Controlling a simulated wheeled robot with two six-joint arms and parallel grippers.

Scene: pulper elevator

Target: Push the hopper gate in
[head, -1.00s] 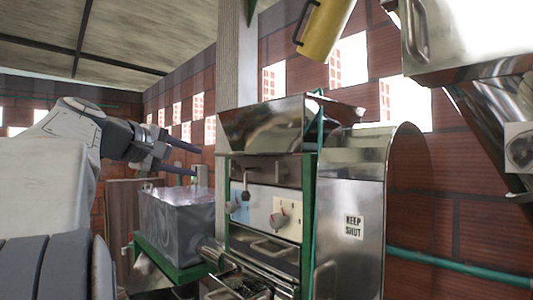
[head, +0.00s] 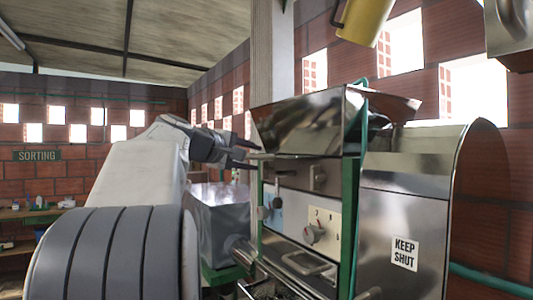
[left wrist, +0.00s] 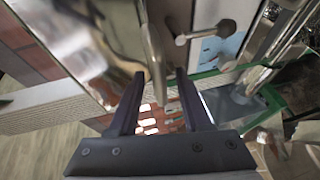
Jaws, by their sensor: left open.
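A steel hopper (head: 300,128) tops the green-framed machine. A thin metal edge, seemingly the hopper gate (head: 263,156), sticks out to the left just under it. My left gripper (head: 250,155) is open, its dark fingers pointing right at that edge. In the left wrist view, a shiny metal edge, perhaps the same gate (left wrist: 155,55), lies between the two fingertips (left wrist: 160,75), close to the left one. I cannot tell whether they touch. The gate's inner part is hidden. My right gripper is out of view.
A panel with a dial (head: 313,234) and a lever (head: 277,201) lies below the hopper. A grey box (head: 218,215) stands under my left gripper. A steel cover marked KEEP SHUT (head: 404,253) is at the right. A yellow container (head: 363,20) hangs above.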

